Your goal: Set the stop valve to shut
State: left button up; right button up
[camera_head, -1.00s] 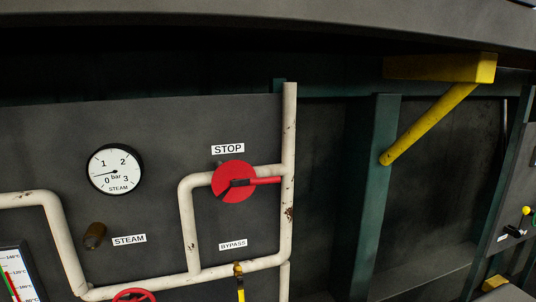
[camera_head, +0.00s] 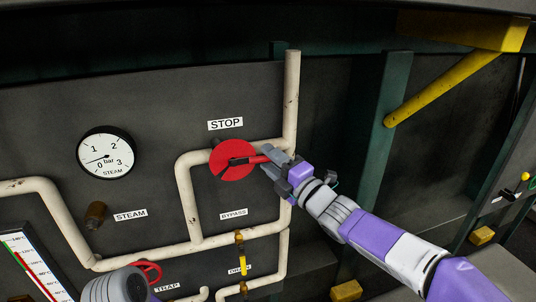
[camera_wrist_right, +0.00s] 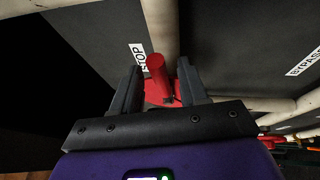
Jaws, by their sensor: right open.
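The stop valve is a red disc (camera_head: 228,166) with a red lever (camera_head: 252,160), under the STOP label (camera_head: 225,124). The lever points right, along the short pipe. My right gripper (camera_head: 268,160) is at the lever's outer end. In the right wrist view, the open fingers of my right gripper (camera_wrist_right: 158,82) stand on either side of the red lever (camera_wrist_right: 157,68), with a gap showing on both sides. The red disc (camera_wrist_right: 160,96) shows behind it. Only a grey part of my left arm shows at the lower left of the head view; its gripper is not seen.
Pale pipes (camera_head: 291,100) run around the valve. A yellow beam (camera_head: 440,90) slants at the upper right.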

jog(key=shift+w+a+r, duration=0.1)
jog(key=shift+w+a, duration=0.3)
jog(key=shift+w, duration=0.05)
grip_shut()
